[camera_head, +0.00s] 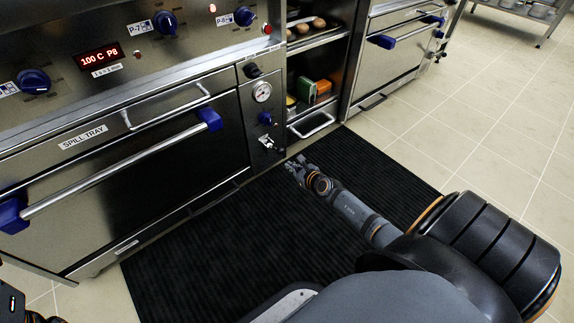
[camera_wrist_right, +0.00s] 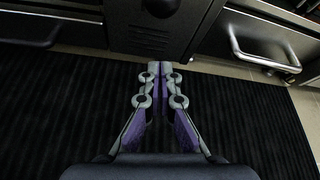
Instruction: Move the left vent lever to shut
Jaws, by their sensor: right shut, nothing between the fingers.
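The narrow panel (camera_head: 248,105) on the right side of the left oven carries a black knob or lever (camera_head: 253,70) at its top, a gauge, a blue knob (camera_head: 265,118) and a small dark-and-silver lever (camera_head: 269,145) low down. I cannot tell for sure which of these is the left vent lever. My right gripper (camera_head: 294,167) is just in front of and below the low lever, apart from it, over the mat. In the right wrist view its fingers (camera_wrist_right: 160,68) are together and empty, pointing at the panel's lower end. My left gripper is not in view.
The oven door has a long bar handle (camera_head: 125,172) with blue ends. An open shelf bay (camera_head: 318,42) with boxes stands right of the panel, with a low handle (camera_head: 312,126). A black ribbed mat (camera_head: 240,235) covers the floor in front. Tiled floor (camera_head: 480,110) lies clear to the right.

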